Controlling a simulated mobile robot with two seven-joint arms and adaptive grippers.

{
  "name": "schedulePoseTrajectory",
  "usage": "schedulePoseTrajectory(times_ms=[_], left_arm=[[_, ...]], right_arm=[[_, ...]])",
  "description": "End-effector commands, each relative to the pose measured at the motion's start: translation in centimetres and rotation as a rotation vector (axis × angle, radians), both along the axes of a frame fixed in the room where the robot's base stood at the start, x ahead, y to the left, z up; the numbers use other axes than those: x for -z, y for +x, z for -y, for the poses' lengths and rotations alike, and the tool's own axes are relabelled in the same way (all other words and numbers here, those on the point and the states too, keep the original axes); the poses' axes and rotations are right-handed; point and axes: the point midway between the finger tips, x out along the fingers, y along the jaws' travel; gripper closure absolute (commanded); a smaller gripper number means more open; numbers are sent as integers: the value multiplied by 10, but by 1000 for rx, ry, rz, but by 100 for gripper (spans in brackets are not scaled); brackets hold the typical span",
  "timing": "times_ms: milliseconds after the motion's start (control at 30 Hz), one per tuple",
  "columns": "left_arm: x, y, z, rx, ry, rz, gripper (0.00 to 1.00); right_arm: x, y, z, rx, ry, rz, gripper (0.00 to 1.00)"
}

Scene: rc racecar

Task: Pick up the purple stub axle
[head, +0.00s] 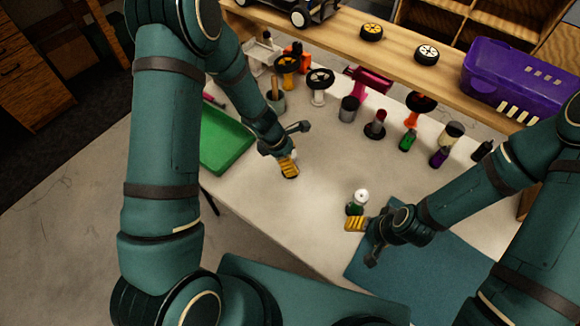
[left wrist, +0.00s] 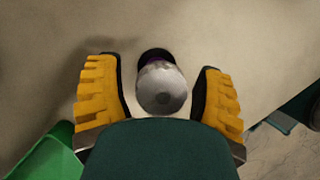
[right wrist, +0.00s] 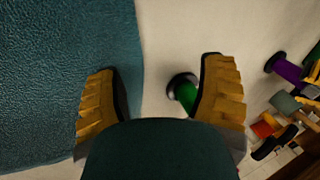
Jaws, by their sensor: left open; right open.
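The purple stub axle (left wrist: 162,88) shows in the left wrist view as a grey rounded top, with a sliver of purple and a black base behind it. It lies between the two yellow fingers of my open left gripper (head: 288,166), with gaps on both sides. In the head view the gripper hides most of it. My right gripper (head: 357,236) is open beside a green piece with a white ball top (head: 357,202). In the right wrist view that green piece (right wrist: 187,95) is partly hidden by the right finger.
A green tray (head: 226,140) is left of my left gripper, and a blue mat (head: 420,270) lies under my right one. Several upright parts, including another purple piece (head: 438,157), line the back near a wooden shelf (head: 390,60). A purple box (head: 520,78) sits on the shelf.

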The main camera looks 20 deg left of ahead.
Motion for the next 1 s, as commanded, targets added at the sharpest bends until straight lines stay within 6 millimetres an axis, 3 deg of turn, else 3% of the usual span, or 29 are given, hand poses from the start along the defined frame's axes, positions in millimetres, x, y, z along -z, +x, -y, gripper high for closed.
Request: schedulePoseTrajectory(times_ms=[100, 333, 533, 867, 1000], left_arm=[[12, 2, 5, 1, 0, 0, 32], [11, 2, 5, 1, 0, 2, 31], [11, 2, 5, 1, 0, 0, 100], [9, 2, 5, 1, 0, 2, 100], [-6, 3, 6, 4, 0, 3, 100]], right_arm=[[5, -1, 0, -2, 0, -3, 30], [4, -1, 0, -2, 0, -3, 30], [4, -1, 0, -2, 0, -3, 30], [3, -1, 0, -2, 0, -2, 30], [-4, 1, 0, 1, 0, 1, 30]])
